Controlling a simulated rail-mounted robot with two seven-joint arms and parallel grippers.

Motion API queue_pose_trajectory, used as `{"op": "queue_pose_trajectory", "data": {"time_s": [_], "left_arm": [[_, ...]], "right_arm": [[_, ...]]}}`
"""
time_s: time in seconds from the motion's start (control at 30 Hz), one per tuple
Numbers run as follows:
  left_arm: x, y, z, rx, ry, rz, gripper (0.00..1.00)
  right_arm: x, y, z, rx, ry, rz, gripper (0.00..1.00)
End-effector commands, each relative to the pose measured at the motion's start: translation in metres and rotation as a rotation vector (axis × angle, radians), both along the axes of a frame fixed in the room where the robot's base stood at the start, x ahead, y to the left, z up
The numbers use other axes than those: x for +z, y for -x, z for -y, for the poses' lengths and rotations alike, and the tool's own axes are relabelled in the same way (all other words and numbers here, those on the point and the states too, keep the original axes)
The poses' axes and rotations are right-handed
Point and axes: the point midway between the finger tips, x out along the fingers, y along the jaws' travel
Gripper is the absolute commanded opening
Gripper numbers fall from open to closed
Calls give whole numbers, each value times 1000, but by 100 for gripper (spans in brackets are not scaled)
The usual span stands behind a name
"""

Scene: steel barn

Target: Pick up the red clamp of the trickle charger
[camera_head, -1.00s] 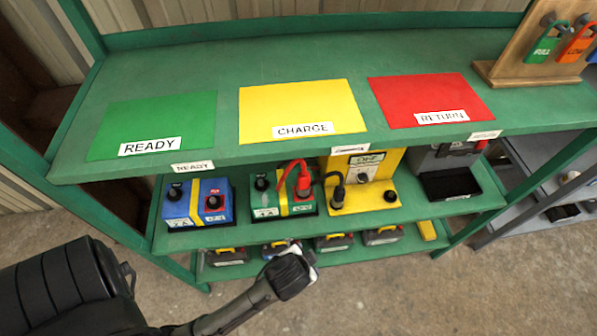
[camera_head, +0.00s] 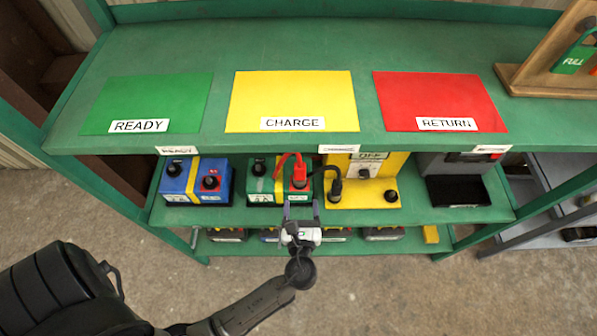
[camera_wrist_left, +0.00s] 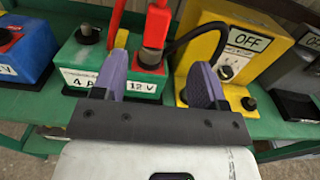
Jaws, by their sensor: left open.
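The red clamp (camera_head: 299,172) sits on a terminal of the green battery (camera_head: 262,190) on the middle shelf. A red cable loops from it to the left. The clamp shows in the left wrist view (camera_wrist_left: 155,30), between the two purple fingers and beyond them. My left gripper (camera_head: 301,212) is open and empty, in front of the green battery, apart from the clamp as far as I can see. The yellow trickle charger (camera_head: 375,185), marked OFF, stands right of the battery. A black cable (camera_head: 322,170) runs to a black clamp (camera_head: 336,185) on the charger. My right gripper is not in view.
A blue battery (camera_head: 190,192) stands left of the green one. A grey unit (camera_head: 450,165) stands right of the charger. The top shelf overhangs, with green READY (camera_head: 150,100), yellow CHARGE (camera_head: 290,95) and red RETURN (camera_head: 435,95) mats. More batteries sit on the bottom shelf.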

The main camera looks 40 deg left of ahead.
Motion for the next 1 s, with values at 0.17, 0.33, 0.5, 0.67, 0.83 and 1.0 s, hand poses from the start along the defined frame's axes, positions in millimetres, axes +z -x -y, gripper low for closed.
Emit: {"op": "queue_pose_trajectory", "data": {"time_s": [0.17,0.33,0.5,0.67,0.83,1.0], "left_arm": [[1,-13,-12,3,-31,-25,66],[1,-35,-33,3,-32,-26,66],[0,-53,-49,2,-29,-26,66],[0,-61,-57,3,-29,-26,66],[0,-64,-60,3,-28,-27,66],[0,-72,-70,4,-29,-25,66]], "right_arm": [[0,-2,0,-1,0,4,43],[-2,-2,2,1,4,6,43],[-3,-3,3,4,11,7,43],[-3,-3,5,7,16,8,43],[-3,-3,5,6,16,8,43],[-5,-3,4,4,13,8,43]]}}
